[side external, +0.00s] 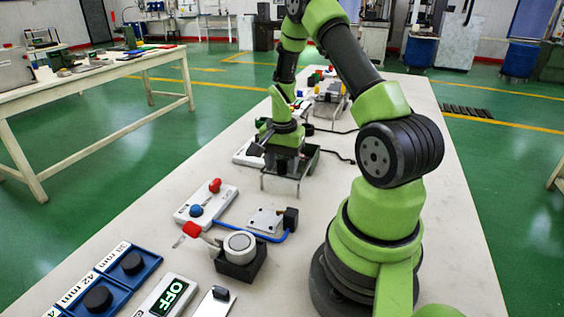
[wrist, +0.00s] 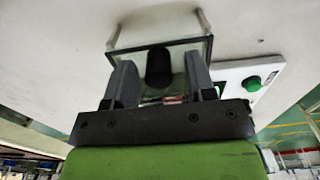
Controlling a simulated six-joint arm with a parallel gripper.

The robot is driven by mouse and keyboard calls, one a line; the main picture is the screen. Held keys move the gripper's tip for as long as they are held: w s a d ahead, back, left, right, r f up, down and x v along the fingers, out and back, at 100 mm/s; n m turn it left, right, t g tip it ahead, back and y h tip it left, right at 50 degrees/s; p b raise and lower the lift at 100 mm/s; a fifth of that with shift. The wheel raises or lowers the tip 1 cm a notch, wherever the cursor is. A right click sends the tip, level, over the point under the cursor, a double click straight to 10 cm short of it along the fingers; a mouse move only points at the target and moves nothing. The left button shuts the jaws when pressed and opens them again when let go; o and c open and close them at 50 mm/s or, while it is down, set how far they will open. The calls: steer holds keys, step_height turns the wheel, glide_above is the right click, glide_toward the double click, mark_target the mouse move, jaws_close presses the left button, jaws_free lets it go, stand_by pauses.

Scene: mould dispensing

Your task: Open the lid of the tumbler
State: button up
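The tumbler (side external: 307,160) appears to be the dark-edged unit on thin metal legs, under my gripper on the bench. In the wrist view, a clear panel with a dark edge (wrist: 209,48) shows, with a black cylindrical knob (wrist: 159,66) in front of it; I take these for its lid and handle. The fingers of my gripper (wrist: 160,58) stand on either side of the knob, with a visible gap on both sides. In the side external view, my gripper (side external: 285,165) points down at the unit and its fingertips are hard to make out. The lid looks closed.
A white box with a green button (wrist: 253,83) stands close to the right in the wrist view. Cables lie beside the unit.

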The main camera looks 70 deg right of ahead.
mark_target(282, 161)
steer(key=shift+r, duration=0.1)
step_height(282, 161, up, 9)
steer(key=shift+r, duration=0.4)
steer(key=shift+a, duration=0.1)
steer(key=s+a+r+n+t, duration=0.2)
steer(key=a+r+n+t, duration=0.3)
steer(key=a+r+n, duration=0.75)
steer(key=s+a+r+n+t+y, duration=0.1)
steer(key=s+a+r+t+y, duration=0.1)
steer(key=s+a, duration=0.4)
steer(key=a+r, duration=0.1)
steer(key=a, duration=0.4)
steer(key=shift+a, duration=0.15)
